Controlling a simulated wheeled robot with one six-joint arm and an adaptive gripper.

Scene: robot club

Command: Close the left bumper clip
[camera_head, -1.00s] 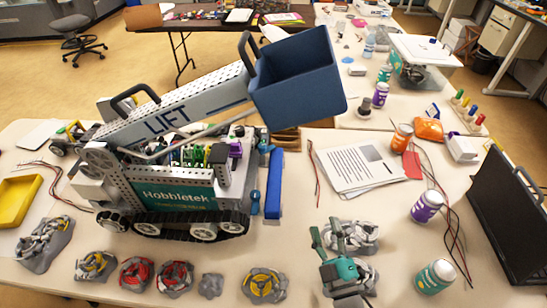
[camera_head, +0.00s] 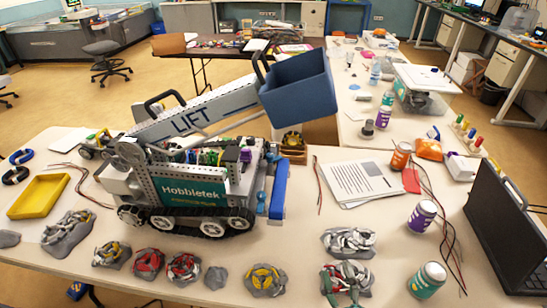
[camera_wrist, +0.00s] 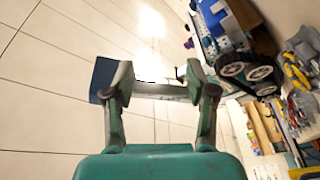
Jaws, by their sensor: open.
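The Hobbletek tracked model (camera_head: 190,190) stands on the table, its lift arm and blue bucket (camera_head: 300,88) raised. A blue bumper bar (camera_head: 279,189) runs along its right end. Small blue-teal parts (camera_head: 262,204) sit between bar and model; they look like the clips, but their state is too small to tell. In the wrist view, my gripper (camera_wrist: 158,85) has its teal fingers spread wide. A grey bar and a dark blue part (camera_wrist: 103,76) appear near the fingertips; contact cannot be told.
A yellow tray (camera_head: 39,196) lies at left. Papers (camera_head: 357,182), cans (camera_head: 422,216), wires and a dark laptop (camera_head: 510,230) occupy the right. Some bare table lies between bumper and papers.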

